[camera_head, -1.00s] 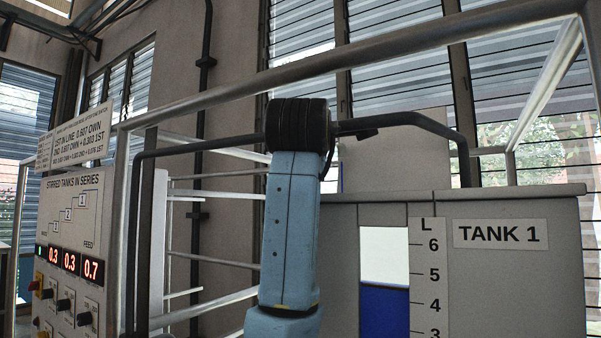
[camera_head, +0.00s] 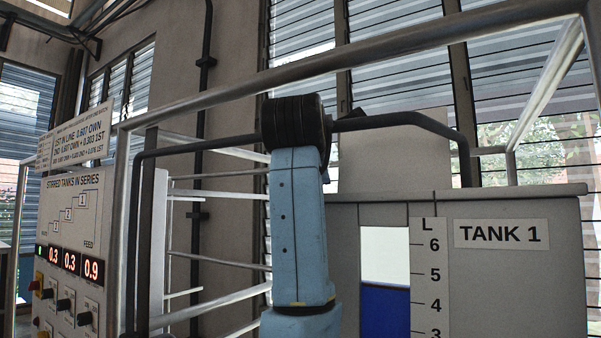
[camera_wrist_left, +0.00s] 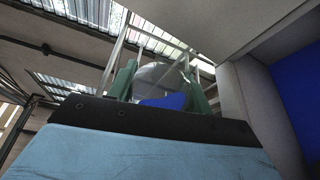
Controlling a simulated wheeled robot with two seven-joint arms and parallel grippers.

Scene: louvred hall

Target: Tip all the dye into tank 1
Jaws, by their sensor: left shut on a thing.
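Tank 1 (camera_head: 520,290) is a grey-walled tank on the right, with a TANK 1 label (camera_head: 500,233) and a litre scale (camera_head: 428,290). Blue liquid (camera_head: 385,312) fills its sight window to between 4 and 5. In the left wrist view, my left gripper (camera_wrist_left: 158,88) is shut on a clear rounded vessel (camera_wrist_left: 150,74). Blue dye (camera_wrist_left: 166,101) shows in the vessel. Its exact tilt and any pouring stream cannot be made out. In the head view the gripper and vessel are hidden. My right gripper is not in view.
A control panel (camera_head: 72,218) at left reads 0.3, 0.3 and 0.9. A metal rail (camera_head: 400,52) runs across the top, and a dark bent bar (camera_head: 205,146) stands lower. Louvred windows (camera_head: 400,90) are behind. Blue also shows at right in the wrist view (camera_wrist_left: 298,100).

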